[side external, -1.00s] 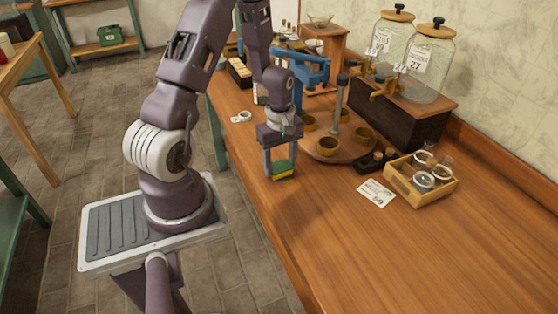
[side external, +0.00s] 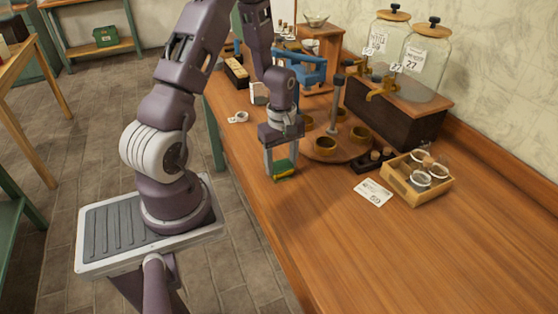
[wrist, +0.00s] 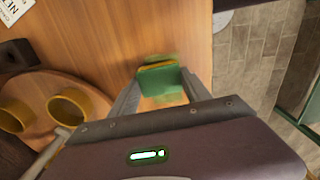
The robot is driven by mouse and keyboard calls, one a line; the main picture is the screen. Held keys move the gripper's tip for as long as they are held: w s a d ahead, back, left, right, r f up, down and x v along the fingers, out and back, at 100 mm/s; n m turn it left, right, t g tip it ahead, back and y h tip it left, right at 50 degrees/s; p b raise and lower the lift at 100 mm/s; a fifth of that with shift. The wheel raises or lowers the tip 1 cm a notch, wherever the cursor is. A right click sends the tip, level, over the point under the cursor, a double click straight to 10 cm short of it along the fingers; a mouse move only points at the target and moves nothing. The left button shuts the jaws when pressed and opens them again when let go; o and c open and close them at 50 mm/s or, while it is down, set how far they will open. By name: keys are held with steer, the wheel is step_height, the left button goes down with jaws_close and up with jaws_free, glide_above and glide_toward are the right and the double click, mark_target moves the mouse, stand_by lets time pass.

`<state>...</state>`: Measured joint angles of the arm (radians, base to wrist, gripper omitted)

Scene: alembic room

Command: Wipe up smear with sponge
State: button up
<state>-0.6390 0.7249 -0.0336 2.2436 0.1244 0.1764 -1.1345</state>
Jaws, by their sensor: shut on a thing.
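A green and yellow sponge (side external: 284,170) is between the fingers of my gripper (side external: 282,167), which is shut on it. The sponge is low at the wooden table (side external: 330,240), near its left edge; contact with the wood cannot be told for sure. In the wrist view the sponge (wrist: 160,79) sits between both fingertips, green side and yellow layer showing. A faint yellow-green patch (wrist: 160,58) shows on the wood beside the sponge. It may be the smear; the sponge and fingers hide part of that area.
A round wooden stand (side external: 322,153) with brass cups is close behind my gripper. A wooden box of jars (side external: 416,196) and a white card (side external: 373,193) lie to the right. A small white cup (side external: 241,117) is at the left. The front table area is clear.

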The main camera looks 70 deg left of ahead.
steer(key=a, duration=0.3)
steer(key=shift+a, duration=0.15)
steer(key=shift+d, duration=2.1)
steer(key=shift+s+a, duration=0.3)
steer(key=shift+a, duration=0.75)
steer(key=shift+s+a, duration=0.25)
steer(key=shift+a, duration=0.8)
steer(key=shift+d, duration=2.1)
steer(key=shift+a, duration=2.2)
steer(key=shift+w+d, duration=0.2)
steer(key=shift+d, duration=0.55)
steer(key=shift+w+d, duration=0.15)
steer(key=shift+d, duration=0.6)
steer(key=shift+w+d, duration=0.2)
steer(key=shift+d, duration=0.55)
steer(key=shift+r, duration=4.1)
